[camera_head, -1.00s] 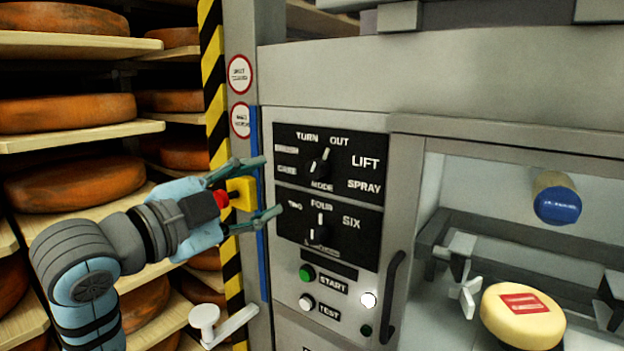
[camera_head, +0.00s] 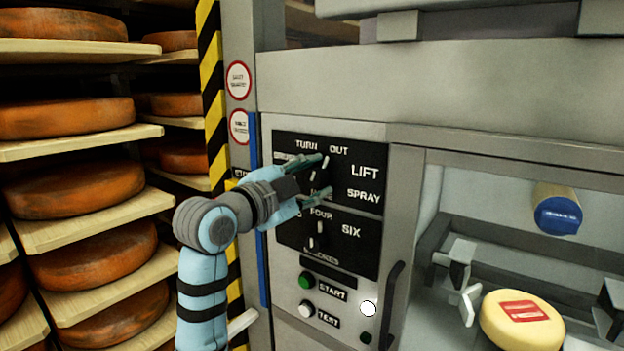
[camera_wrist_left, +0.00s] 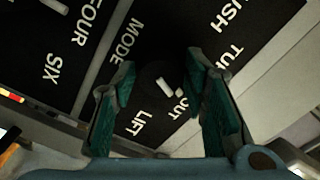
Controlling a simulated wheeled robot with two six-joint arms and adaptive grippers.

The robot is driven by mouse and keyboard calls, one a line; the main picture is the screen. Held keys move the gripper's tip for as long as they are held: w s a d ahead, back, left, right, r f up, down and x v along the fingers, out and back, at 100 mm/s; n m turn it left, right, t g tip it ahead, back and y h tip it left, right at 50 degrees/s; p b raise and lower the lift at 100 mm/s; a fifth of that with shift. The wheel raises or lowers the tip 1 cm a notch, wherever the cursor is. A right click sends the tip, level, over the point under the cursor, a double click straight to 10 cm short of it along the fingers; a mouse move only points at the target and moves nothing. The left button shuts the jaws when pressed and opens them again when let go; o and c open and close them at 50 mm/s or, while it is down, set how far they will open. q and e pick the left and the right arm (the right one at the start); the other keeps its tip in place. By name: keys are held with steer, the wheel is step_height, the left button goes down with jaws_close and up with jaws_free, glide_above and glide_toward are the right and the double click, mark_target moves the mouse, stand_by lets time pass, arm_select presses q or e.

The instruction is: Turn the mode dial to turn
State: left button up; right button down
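The mode dial (camera_head: 325,163) is on the upper black panel, partly hidden behind my left gripper in the head view. Its white pointer tilts up and right, toward OUT; TURN is to the left of OUT. My left gripper (camera_head: 326,175) is open in front of this dial, one finger above it and one below. In the left wrist view, the open fingers (camera_wrist_left: 160,74) stand on either side of the dial's white pointer (camera_wrist_left: 165,84), with a gap on both sides. I see no grip on it. My right gripper is not in view.
A second dial (camera_head: 319,236) sits below, its pointer up at FOUR. Green START (camera_head: 306,280) and white TEST (camera_head: 306,308) buttons, a lit white lamp (camera_head: 368,308) and a dark handle (camera_head: 392,300) are lower. Shelves of cheese wheels (camera_head: 65,116) stand left; a pale cheese (camera_head: 522,322) lies right.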

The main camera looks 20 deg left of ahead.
arm_select(q)
steer(key=c, duration=0.7)
steer(key=n+p, duration=0.2)
steer(key=p, duration=0.1)
steer(key=shift+r+n, duration=0.15)
steer(key=shift+n, duration=0.15)
steer(key=n+p, duration=0.4)
steer(key=shift+n+p, duration=0.3)
steer(key=shift+p, duration=0.1)
steer(key=shift+n+p, duration=0.75)
steer(key=shift+n, duration=0.15)
